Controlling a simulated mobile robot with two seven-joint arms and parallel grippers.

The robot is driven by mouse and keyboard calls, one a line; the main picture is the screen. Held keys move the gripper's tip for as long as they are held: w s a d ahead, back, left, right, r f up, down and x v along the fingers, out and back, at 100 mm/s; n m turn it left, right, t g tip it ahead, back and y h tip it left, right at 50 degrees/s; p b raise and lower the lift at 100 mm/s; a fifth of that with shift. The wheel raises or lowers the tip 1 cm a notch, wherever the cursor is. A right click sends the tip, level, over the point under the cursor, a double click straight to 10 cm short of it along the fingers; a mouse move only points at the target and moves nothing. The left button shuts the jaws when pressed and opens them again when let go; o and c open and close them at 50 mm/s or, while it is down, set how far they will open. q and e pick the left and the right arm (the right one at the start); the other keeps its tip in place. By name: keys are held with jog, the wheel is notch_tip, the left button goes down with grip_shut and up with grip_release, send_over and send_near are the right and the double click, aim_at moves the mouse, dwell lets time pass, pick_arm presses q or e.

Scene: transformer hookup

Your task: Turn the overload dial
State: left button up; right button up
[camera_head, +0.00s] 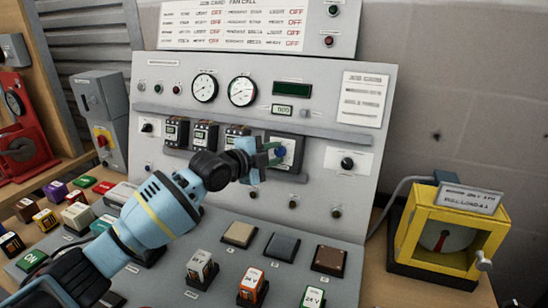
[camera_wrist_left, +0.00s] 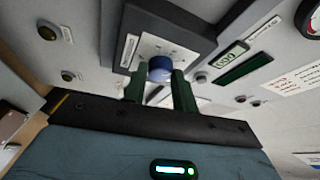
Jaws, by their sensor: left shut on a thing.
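The overload dial (camera_wrist_left: 160,68) is a blue round knob on a pale plate, on a dark grey module of the upright panel. In the head view the dial (camera_head: 281,151) sits right of a row of small modules. My left gripper (camera_head: 272,155) reaches it from the left. In the left wrist view the green fingers of my left gripper (camera_wrist_left: 160,80) stand on either side of the knob and are shut on it. The dial's marks are too small to read. My right gripper is not in view.
The grey panel (camera_head: 325,214) has two round gauges, a green display (camera_head: 291,89) and a black knob (camera_head: 347,163). Several coloured blocks stand on the sloped desk below. A yellow box (camera_head: 449,232) stands at the right, and a red device (camera_head: 20,130) at the far left.

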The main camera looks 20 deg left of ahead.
pick_arm(q)
jog(key=shift+a+m+g, duration=0.1)
jog(key=shift+m+g, duration=0.2)
jog(key=shift+m, duration=0.3)
jog(key=o, duration=1)
jog(key=shift+c, duration=0.2)
jog(key=shift+r, duration=0.1)
jog(key=v, duration=0.7)
jog(key=shift+s+a, duration=0.15)
jog(key=shift+s, duration=0.15)
